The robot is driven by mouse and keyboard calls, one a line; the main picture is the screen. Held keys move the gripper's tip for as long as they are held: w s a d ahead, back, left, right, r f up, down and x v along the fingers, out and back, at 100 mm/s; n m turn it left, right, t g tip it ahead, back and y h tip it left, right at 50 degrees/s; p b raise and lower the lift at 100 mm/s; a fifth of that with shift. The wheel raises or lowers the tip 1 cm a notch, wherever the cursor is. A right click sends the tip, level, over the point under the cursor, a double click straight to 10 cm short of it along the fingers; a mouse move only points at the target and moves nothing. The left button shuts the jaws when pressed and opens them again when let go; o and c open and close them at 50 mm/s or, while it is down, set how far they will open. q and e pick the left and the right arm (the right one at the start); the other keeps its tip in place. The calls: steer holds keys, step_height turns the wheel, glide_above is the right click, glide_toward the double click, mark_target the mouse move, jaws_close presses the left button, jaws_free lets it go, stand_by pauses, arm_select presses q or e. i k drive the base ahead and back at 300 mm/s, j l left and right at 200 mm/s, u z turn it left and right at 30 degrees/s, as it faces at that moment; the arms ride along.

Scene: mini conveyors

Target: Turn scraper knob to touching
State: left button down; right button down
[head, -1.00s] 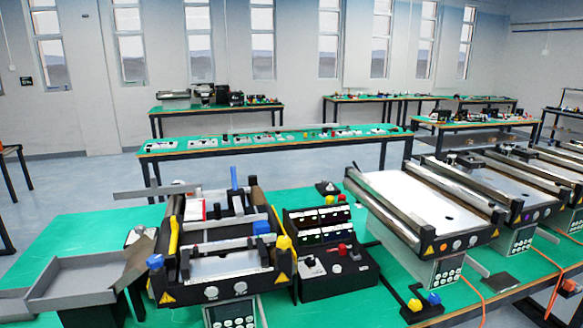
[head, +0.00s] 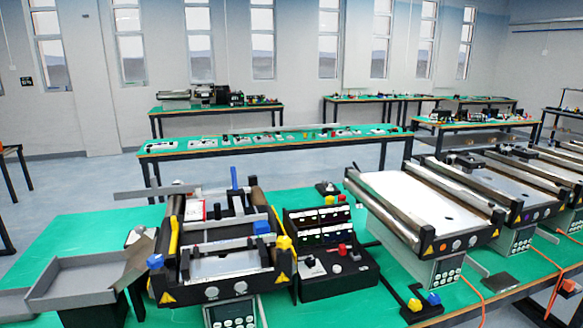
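A mini conveyor (head: 225,268) with a black frame stands on the green-topped table at the centre left. It has a blue knob (head: 155,261) at its front left corner and a yellow knob (head: 284,243) at its right side. A blue block (head: 262,227) sits on its crossbar, and a tall blue lever (head: 234,178) stands at the back. A yellow lever (head: 174,236) runs along its left side. I cannot tell which part is the scraper knob, or whether the scraper touches the belt. Neither of my grippers is in view.
A black control box (head: 335,275) with red and white knobs stands right of the conveyor. A grey chute (head: 85,280) is at its left. More conveyors (head: 425,200) line the right. Bare green table (head: 90,230) shows at the back left. Orange cables (head: 475,288) hang at the front right.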

mark_target(140, 228)
steer(key=u, duration=0.95)
steer(key=i+j+z, duration=0.2)
steer(key=j, duration=0.35)
steer(key=j+z, duration=0.2)
steer(key=j, duration=0.3)
